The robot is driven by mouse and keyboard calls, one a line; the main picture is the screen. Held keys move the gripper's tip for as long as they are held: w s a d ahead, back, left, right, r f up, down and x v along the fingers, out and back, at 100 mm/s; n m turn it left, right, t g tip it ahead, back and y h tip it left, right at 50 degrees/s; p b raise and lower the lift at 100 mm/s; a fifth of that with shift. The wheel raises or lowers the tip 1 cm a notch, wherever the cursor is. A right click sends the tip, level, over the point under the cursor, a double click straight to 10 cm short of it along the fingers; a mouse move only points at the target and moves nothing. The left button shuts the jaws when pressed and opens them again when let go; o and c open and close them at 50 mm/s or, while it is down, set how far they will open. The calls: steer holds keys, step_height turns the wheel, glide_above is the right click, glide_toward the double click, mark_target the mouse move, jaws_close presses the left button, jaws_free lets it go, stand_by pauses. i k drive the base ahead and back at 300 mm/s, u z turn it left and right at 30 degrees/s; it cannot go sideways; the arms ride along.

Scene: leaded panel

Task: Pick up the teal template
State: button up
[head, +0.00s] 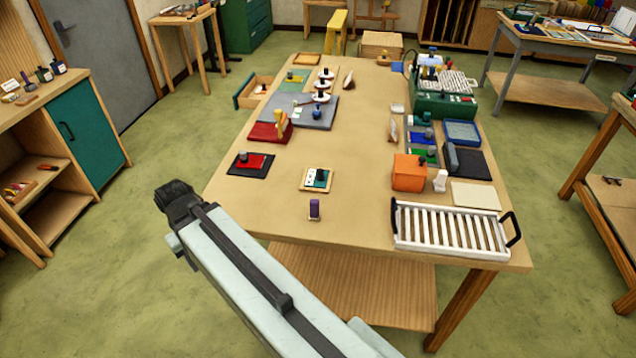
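A small teal piece (324,184) with a dark knob lies on a cream board (309,188) near the front middle of the table; it looks like the teal template. A white piece with dark marks lies beside it on the same board. The dark end of my arm, with my gripper (178,202), is off the table's left front edge, to the left of the board and well apart from it. The fingers are too small and dark to make out, and I see nothing held there.
A purple block (314,210) stands just in front of the board. A red piece (249,162) on a black mat lies to the left. An orange block (408,173) and a white slatted rack (449,230) are to the right. Bare tabletop (345,130) lies behind the board.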

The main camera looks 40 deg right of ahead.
mark_target(317, 178)
steer(key=z, duration=0.1)
steer(key=i, duration=0.95)
steer(key=u, duration=0.05)
